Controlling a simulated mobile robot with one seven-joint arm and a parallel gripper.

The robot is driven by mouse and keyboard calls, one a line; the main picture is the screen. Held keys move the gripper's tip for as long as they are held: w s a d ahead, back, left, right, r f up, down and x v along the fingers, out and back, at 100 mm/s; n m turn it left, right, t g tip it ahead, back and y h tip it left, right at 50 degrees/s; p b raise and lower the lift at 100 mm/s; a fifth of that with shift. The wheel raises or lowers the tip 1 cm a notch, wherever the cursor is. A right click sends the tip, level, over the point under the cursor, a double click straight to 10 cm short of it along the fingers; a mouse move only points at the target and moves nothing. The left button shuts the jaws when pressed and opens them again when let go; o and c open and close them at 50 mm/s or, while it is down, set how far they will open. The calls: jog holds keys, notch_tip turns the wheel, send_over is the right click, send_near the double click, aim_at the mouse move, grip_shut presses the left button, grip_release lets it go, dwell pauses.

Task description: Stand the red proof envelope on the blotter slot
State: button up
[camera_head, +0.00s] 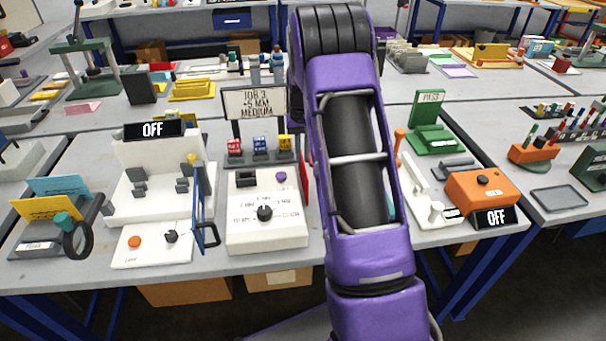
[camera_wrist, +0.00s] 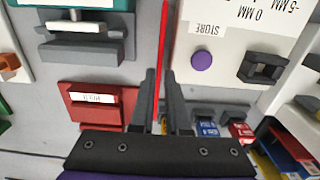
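My gripper (camera_wrist: 160,80) points down over the bench with its fingers close together. A thin red sheet, seen edge-on, stands between the fingers and reaches past the tips; it looks like the red envelope (camera_wrist: 163,40). No part is clearly marked as the blotter slot.
A red stand with a white label (camera_wrist: 95,97) is left of the fingers in the wrist view. A control box with a purple button (camera_head: 265,215) stands left of my arm. A green PASS stand (camera_head: 434,138) and an orange box (camera_head: 482,188) are right.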

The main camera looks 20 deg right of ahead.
aim_at(303, 167)
notch_tip(303, 167, down, 5)
jog(key=shift+d+f, duration=0.1)
grip_shut()
dwell(0.4)
notch_tip(303, 167, up, 9)
jog(key=shift+r, duration=0.2)
jog(key=s+d+r+m+b, duration=0.1)
jog(key=s+d+m+b, duration=0.2)
jog(key=d+m, duration=0.45)
jog(key=s+d+r+m+b, duration=0.1)
jog(key=s+d+m+b, duration=0.2)
jog(key=m, duration=0.8)
jog(key=shift+n, duration=0.25)
jog(key=f, duration=0.3)
jog(key=d+f, duration=0.1)
jog(key=f, duration=0.2)
jog(key=f+b, duration=0.1)
jog(key=f, duration=0.2)
jog(key=shift+w+d+f, duration=0.2)
jog(key=shift+f, duration=0.15)
